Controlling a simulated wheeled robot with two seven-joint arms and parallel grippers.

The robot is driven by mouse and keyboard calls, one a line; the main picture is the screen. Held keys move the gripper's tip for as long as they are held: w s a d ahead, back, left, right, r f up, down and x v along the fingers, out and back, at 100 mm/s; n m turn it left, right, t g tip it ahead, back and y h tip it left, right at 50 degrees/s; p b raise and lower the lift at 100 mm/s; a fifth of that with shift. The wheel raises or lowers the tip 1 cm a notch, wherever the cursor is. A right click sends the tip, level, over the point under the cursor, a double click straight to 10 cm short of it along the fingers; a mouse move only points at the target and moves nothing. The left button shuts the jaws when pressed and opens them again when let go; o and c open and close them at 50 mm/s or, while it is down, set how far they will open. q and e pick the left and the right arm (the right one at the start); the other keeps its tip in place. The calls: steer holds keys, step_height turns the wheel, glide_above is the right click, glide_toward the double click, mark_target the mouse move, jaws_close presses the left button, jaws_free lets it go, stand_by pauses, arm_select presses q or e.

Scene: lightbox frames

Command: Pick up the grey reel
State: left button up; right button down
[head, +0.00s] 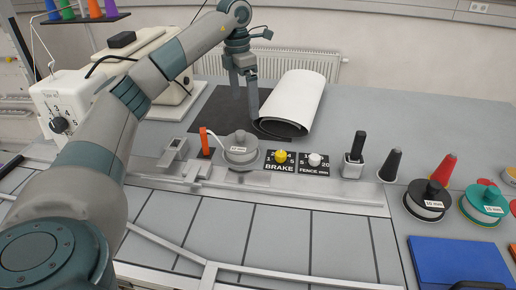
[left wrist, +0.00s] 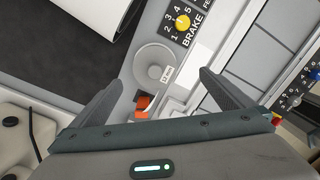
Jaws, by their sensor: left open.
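The grey reel (head: 240,148), a round disc with a raised hub and a small white label, sits on the bench just left of the BRAKE plate. It also shows in the left wrist view (left wrist: 153,57), ahead of the fingers and roughly between their lines. My left gripper (head: 243,100) is open and empty, pointing down. It hangs above and behind the reel, apart from it, close to the white roll. In the left wrist view its two fingers (left wrist: 163,85) are wide apart. My right gripper does not show.
An orange switch (head: 205,142) with a white cable stands just left of the reel. The BRAKE plate with its yellow knob (head: 281,156) is close on its right. A rolled white sheet (head: 294,100) lies behind. Black (head: 426,200) and green (head: 484,203) reels stand far right.

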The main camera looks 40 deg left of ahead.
mark_target(240, 133)
arm_select(q)
steer(key=shift+s+a+n+y, duration=0.3)
steer(key=shift+s+a, duration=0.15)
steer(key=shift+a, duration=0.4)
steer(key=shift+f, duration=0.1)
step_height(240, 133, down, 11)
steer(key=shift+d+r+p, duration=0.1)
steer(key=shift+r+p, duration=0.05)
steer(key=shift+p, duration=1.05)
steer(key=shift+f, duration=0.65)
